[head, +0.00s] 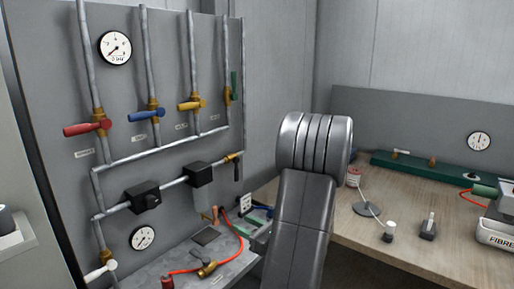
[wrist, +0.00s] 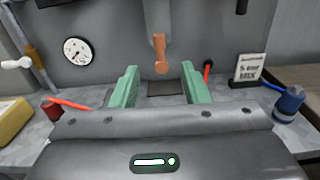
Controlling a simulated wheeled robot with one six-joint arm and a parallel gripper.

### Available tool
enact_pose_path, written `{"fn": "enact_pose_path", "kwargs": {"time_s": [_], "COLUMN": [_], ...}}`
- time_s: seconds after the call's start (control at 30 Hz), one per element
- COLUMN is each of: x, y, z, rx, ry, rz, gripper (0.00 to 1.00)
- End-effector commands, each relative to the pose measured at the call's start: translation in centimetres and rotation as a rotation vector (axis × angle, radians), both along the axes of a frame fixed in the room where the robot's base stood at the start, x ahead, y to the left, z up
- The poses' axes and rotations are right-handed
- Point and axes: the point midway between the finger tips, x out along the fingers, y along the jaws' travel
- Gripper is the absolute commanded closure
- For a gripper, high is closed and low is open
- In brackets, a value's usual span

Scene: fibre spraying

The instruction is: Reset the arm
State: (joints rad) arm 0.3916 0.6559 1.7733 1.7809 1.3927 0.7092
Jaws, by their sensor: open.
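My gripper (wrist: 158,88) shows in the wrist view with its two green fingers apart and nothing between them. It faces the grey panel and the shelf below it. In the head view my grey arm rises in the middle of the picture and the gripper itself cannot be made out clearly.
The panel (head: 60,70) carries pipes with red (head: 82,129), blue (head: 141,115) and yellow (head: 190,105) valve handles. A copper-coloured nozzle (wrist: 160,55) hangs beyond the fingers. A red hose (head: 236,245) lies on the shelf. A wooden bench (head: 460,240) stands at right with several small items.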

Motion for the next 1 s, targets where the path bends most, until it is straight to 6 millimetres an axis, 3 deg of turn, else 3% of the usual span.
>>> {"fn": "enact_pose_path", "kwargs": {"time_s": [0.67, 1.0], "x": [7.9, 7.4], "y": [10.5, 11.0], "z": [0.3, 0.0], "rx": [-0.001, -0.106], "ry": [0.001, -0.137], "rz": [0.007, 0.004], "gripper": [0.58, 0.58]}}
